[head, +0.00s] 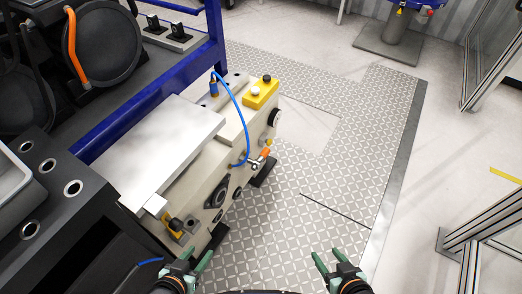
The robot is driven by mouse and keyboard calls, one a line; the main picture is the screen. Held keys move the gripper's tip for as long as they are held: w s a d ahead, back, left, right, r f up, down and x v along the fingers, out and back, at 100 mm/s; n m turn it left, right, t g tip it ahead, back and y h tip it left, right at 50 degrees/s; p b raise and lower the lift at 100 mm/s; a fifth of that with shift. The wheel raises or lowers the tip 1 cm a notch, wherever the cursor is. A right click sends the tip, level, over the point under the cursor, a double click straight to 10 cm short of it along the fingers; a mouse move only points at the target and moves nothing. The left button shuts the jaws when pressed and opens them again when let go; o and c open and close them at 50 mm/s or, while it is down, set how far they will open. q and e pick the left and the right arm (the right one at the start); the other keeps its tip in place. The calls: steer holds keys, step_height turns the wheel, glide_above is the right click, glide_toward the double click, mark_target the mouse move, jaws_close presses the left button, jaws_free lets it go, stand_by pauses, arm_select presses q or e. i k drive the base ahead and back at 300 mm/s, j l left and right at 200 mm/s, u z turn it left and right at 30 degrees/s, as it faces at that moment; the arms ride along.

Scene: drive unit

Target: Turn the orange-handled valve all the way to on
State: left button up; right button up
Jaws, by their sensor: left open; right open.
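The orange-handled valve (265,153) is small and sits low on the side of the beige drive unit (221,170), near its right end. Its handle sticks out to the right; its exact angle is too small to tell. My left gripper (194,259) is open and empty at the bottom, in front of the unit's near end and below the valve in the picture. My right gripper (326,256) is open and empty at the bottom right, over the floor plate. Both are apart from the valve.
A blue hose (241,112) arches from the unit's top to its side near the valve. A yellow box (261,94) with buttons sits on top. A blue frame (150,90) stands behind. The patterned floor (310,180) right of the unit is clear. A metal frame (480,225) stands at right.

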mark_target(257, 164)
steer(key=i+l+u, duration=0.1)
steer(key=l, duration=0.25)
steer(key=i+l+u, duration=0.15)
steer(key=l, duration=0.25)
steer(key=i+l+u, duration=0.1)
steer(key=i+l, duration=0.15)
steer(key=i+l+u, duration=0.1)
steer(key=l, duration=0.4)
steer(key=i+l+u, duration=0.1)
steer(key=l, duration=0.35)
steer(key=i+l+u, duration=0.15)
steer(key=l, duration=0.25)
